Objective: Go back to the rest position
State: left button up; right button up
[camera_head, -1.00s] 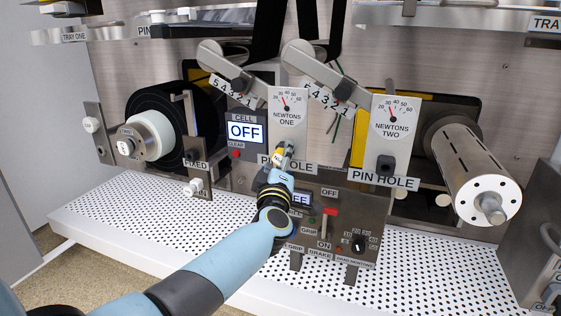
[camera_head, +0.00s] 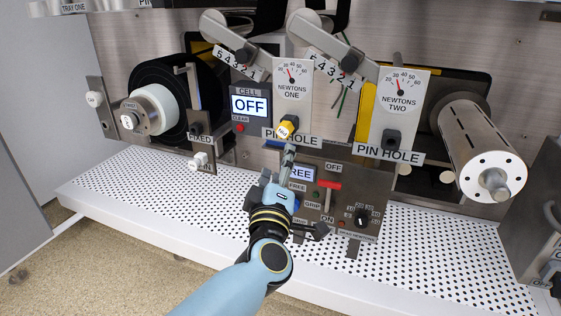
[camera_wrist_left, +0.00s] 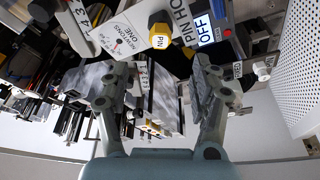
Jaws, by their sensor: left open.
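My left gripper (camera_head: 288,165) is in front of the panel, below the PIN HOLE label of the NEWTONS ONE plate (camera_head: 292,95). A yellow pin (camera_head: 286,129) with a white PIN face sits at that plate's hole. In the left wrist view the pin (camera_wrist_left: 160,38) is beyond my left fingers (camera_wrist_left: 157,85), which stand wide apart with nothing between them. The gripper is clear of the pin. My right gripper is not in view.
The NEWTONS TWO plate (camera_head: 402,95) and a bare metal roller (camera_head: 478,150) are to the right. A control box (camera_head: 345,205) with a red lever (camera_head: 327,185) is close to my gripper. The perforated deck (camera_head: 430,255) is clear.

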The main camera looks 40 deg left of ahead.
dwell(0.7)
pick_arm(q)
jog(key=s+d+f+m+g+h+p, duration=0.1)
jog(key=s+f+m+g+h+p, duration=0.4)
jog(key=s+f, duration=0.65)
jog(key=s+d+f+m+g+h, duration=0.15)
jog(key=s+f+m, duration=0.6)
jog(key=f, duration=0.75)
jog(key=s+a+f+m+g+h, duration=0.1)
jog(key=s+f+m+g, duration=0.2)
jog(key=s, duration=1.3)
jog(key=s+a+f+m+g+p, duration=0.1)
jog(key=s+f+m+g, duration=0.2)
jog(key=s+f+g, duration=0.4)
jog(key=s+f, duration=0.4)
jog(key=s, duration=0.6)
jog(key=shift+a+h+p, duration=0.3)
jog(key=shift+a+h, duration=0.05)
jog(key=shift+w+g, duration=0.1)
jog(key=shift+g, duration=0.15)
